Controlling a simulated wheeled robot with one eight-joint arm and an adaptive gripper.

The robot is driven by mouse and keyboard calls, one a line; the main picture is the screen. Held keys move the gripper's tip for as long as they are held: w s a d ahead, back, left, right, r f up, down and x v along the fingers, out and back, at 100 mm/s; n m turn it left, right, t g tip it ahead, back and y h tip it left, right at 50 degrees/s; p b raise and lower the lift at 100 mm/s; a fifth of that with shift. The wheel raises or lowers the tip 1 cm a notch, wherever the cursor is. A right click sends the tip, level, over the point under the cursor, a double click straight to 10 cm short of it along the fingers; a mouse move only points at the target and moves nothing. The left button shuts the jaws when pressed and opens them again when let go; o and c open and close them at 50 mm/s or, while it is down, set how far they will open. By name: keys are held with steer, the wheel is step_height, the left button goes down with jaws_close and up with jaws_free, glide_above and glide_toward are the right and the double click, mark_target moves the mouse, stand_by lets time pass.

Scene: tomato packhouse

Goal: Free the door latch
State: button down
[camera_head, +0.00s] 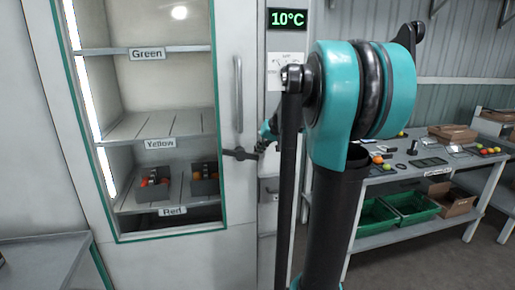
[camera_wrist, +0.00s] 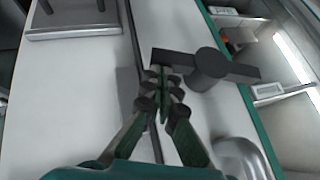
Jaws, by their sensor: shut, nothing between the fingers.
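The door latch (camera_head: 240,153) is a dark bar on the edge of the cabinet door, below the vertical handle (camera_head: 239,92). In the wrist view the latch (camera_wrist: 210,66) has a round hub and lies crosswise, its left end close to the door seam. My gripper (camera_wrist: 160,80) is shut and empty, with its fingertips at the left end of the bar; I cannot tell whether they touch it. In the head view my gripper (camera_head: 262,146) is small and partly hidden behind my arm, at the latch's right end. The door (camera_head: 232,200) looks shut.
Behind the glass are shelves marked Green, Yellow and Red; two dark crates (camera_head: 152,190) with tomatoes stand low inside. A 10°C display (camera_head: 287,19) is at the cabinet's upper right. A bench (camera_head: 385,180) with green crates (camera_head: 411,206) stands at right.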

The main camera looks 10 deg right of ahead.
steer(key=shift+f+m+y, duration=0.8)
steer(key=shift+f+y, duration=1.2)
steer(key=shift+y, duration=0.1)
